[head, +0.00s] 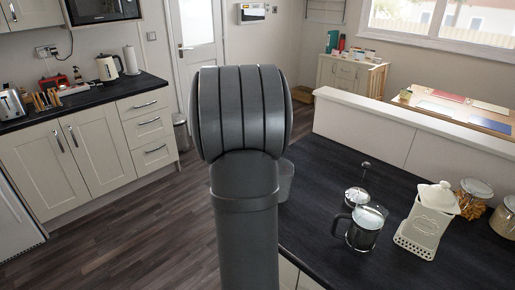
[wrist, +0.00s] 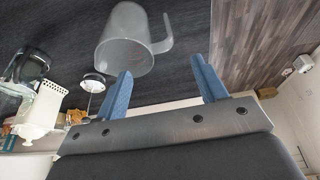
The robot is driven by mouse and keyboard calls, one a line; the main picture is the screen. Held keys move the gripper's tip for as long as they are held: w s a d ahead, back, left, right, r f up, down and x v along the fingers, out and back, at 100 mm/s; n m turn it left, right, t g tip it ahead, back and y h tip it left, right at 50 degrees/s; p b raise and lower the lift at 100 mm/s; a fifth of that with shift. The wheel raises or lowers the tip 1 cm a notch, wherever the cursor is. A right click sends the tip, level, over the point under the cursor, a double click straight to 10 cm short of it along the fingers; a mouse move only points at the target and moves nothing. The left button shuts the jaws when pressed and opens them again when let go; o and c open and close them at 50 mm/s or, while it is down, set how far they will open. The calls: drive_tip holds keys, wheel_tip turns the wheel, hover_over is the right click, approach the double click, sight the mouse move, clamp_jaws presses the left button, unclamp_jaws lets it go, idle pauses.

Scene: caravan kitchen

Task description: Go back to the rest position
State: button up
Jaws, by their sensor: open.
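My gripper (wrist: 161,68) shows in the wrist view with its two blue fingers spread apart and nothing between them. A grey translucent jug (wrist: 124,42) with a handle stands on the dark worktop beyond the fingertips, apart from them as far as I can tell. In the head view only the edge of the jug (head: 286,180) shows, to the right of my arm. My arm stands upright in the middle of the head view and hides the gripper there.
A low white partition (head: 400,140) runs behind. The left counter holds a kettle (head: 107,68) and toaster (head: 11,104). Open floor lies between.

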idle(0.3)
drive_tip(key=x, duration=1.2)
drive_tip(key=shift+f, duration=0.3)
wheel_tip(320, 180, up, 3)
drive_tip(key=shift+r, duration=0.65)
